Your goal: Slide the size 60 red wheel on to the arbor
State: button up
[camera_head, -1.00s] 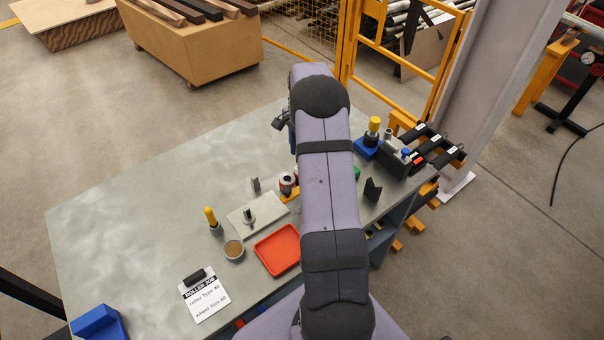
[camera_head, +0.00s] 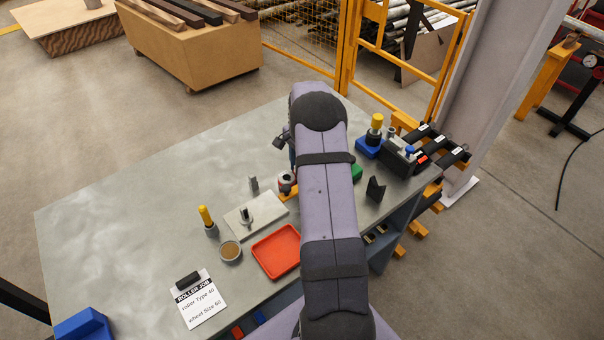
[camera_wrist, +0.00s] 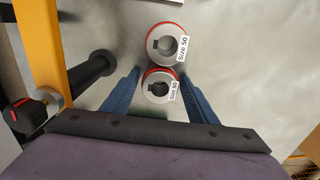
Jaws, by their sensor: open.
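In the wrist view, the wheel labelled size 60 (camera_wrist: 160,86) has a grey face, a keyed centre hole and a red rim. My gripper (camera_wrist: 160,74) is open, with one blue finger on each side of this wheel; I cannot tell whether they touch it. A second red-rimmed wheel, labelled size 50 (camera_wrist: 167,44), lies just beyond it, close to or touching it. In the head view, an upright metal post, apparently the arbor (camera_head: 246,214), stands on a pale plate (camera_head: 268,208). My arm hides most of the gripper and wheels there.
A red tray (camera_head: 276,251) lies in front of the plate. A yellow-handled tool (camera_head: 207,219) and a round brown-topped pot (camera_head: 230,252) stand to its left. A job card (camera_head: 201,300) reads roller type 40, wheel size 60. The left bench top is clear.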

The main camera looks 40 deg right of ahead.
jog(key=c, duration=1)
jog(key=shift+r, duration=0.1)
jog(key=shift+r, duration=0.1)
jog(key=shift+r+p, duration=1.75)
jog(key=shift+r, duration=0.6)
jog(key=o, duration=0.6)
jog(key=c, duration=0.4)
